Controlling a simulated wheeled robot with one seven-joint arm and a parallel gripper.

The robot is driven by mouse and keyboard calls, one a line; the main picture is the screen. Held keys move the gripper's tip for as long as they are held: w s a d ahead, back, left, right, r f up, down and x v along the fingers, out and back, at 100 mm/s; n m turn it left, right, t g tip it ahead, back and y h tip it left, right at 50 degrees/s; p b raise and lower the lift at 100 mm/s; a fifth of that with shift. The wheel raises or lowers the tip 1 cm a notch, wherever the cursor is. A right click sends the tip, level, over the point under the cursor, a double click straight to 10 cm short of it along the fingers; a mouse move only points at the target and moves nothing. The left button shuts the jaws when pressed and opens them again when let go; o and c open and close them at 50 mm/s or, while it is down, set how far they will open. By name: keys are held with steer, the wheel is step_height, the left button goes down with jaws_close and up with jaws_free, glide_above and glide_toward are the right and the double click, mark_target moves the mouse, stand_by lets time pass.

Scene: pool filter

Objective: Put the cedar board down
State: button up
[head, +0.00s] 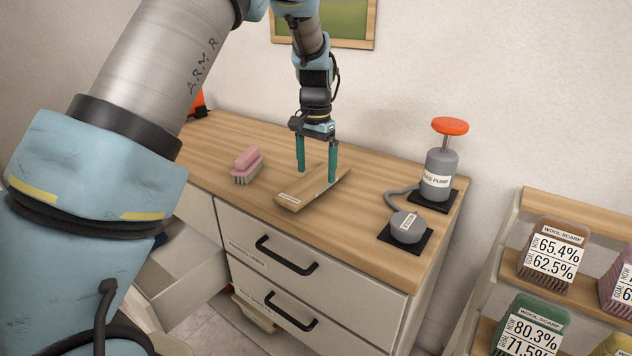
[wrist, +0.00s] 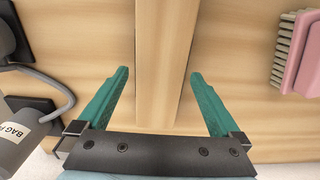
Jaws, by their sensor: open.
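The cedar board (head: 300,195) lies on the wooden counter top, a narrow plank with a small label at its near end. My gripper (head: 317,174) is above it with its two teal fingers pointing down, one on each side of the board. In the wrist view the board (wrist: 166,60) runs between the open fingers (wrist: 158,78), with a gap on both sides. The fingers do not touch it there. The board's far end is partly hidden by a finger in the head view.
A pink brush (head: 246,165) lies left of the board. A grey pump (head: 439,172) with an orange knob and a hose-linked round grey piece (head: 407,227) stand to the right. A drawer (head: 185,262) is open at left. A shelf with wool scarf blocks (head: 552,255) stands right.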

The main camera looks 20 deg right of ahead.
steer(key=shift+f, duration=1.2)
steer(key=c, duration=1.4)
